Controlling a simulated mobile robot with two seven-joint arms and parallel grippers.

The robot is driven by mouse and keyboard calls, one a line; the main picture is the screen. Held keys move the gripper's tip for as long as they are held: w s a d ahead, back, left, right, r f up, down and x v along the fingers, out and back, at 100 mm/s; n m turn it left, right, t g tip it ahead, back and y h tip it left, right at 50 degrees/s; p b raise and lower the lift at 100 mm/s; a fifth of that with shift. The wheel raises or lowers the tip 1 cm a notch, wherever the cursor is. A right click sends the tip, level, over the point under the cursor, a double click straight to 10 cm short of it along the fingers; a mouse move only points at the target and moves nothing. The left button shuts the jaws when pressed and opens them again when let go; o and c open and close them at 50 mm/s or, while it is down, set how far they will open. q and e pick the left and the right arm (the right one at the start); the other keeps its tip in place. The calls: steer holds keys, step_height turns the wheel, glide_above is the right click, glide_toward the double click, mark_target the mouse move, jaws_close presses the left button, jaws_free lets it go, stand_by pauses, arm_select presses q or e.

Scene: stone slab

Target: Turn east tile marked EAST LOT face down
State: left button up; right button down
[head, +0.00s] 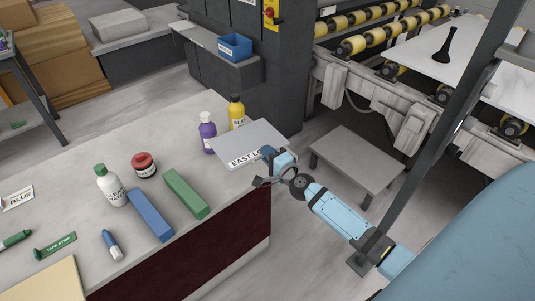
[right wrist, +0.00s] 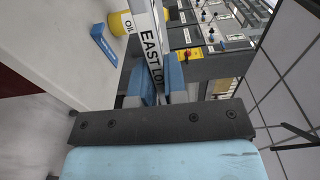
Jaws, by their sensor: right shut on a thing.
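The tile marked EAST LOT (head: 245,137) is a thin grey plate with a white lettered strip along its front edge. It is at the slab's right end, in front of the purple and yellow bottles, label showing. My right gripper (head: 273,163) is shut on its front right part. In the right wrist view the tile's lettered strip (right wrist: 151,48) runs up from between the blue fingers (right wrist: 160,88). Whether the tile touches the slab is hard to tell. My left gripper is not in view.
On the stone slab (head: 75,162) stand a purple bottle (head: 207,135), a yellow bottle (head: 237,113), a white bottle (head: 112,188) and a red jar (head: 144,165). Green (head: 186,193) and blue (head: 150,214) bars lie nearer. A low grey platform (head: 358,160) stands right of the slab.

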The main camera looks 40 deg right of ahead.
step_height(320, 180, up, 3)
steer(key=shift+r+p, duration=0.15)
steer(key=shift+p, duration=1.05)
steer(key=shift+r+p, duration=0.7)
steer(key=shift+p, duration=0.05)
steer(key=shift+r+p, duration=0.35)
steer(key=shift+r, duration=0.05)
steer(key=shift+f, duration=0.1)
